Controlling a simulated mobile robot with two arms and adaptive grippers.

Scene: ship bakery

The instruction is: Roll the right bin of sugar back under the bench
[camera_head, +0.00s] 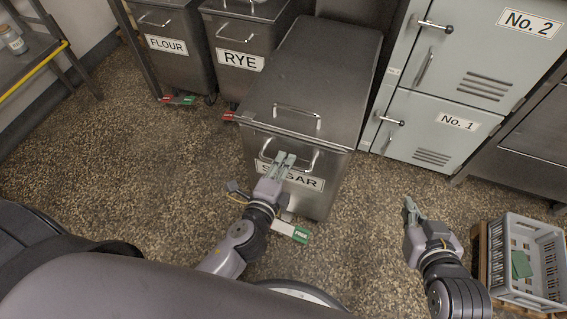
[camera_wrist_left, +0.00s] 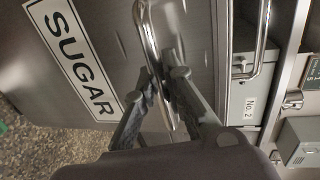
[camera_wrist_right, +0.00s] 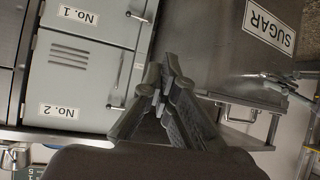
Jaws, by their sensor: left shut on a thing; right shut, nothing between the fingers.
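The steel sugar bin (camera_head: 312,75) stands in the middle of the head view, pulled out in front of the dark equipment behind it. Its SUGAR label (camera_head: 305,178) is on the front, partly covered by my left gripper. My left gripper (camera_head: 284,160) is shut on the bin's front handle (camera_head: 311,162); the left wrist view shows the fingers around the chrome handle bar (camera_wrist_left: 150,50). A second handle (camera_head: 298,112) is on the lid. A green FREE tag (camera_head: 301,235) shows at the bin's foot. My right gripper (camera_head: 410,204) is shut and empty, right of the bin and apart from it.
The RYE bin (camera_head: 240,60) and FLOUR bin (camera_head: 166,44) stand to the left. Lockers No. 2 (camera_head: 490,50) and No. 1 (camera_head: 432,125) stand close on the right. A grey crate (camera_head: 510,235) sits at lower right. Speckled floor (camera_head: 110,170) is clear at left.

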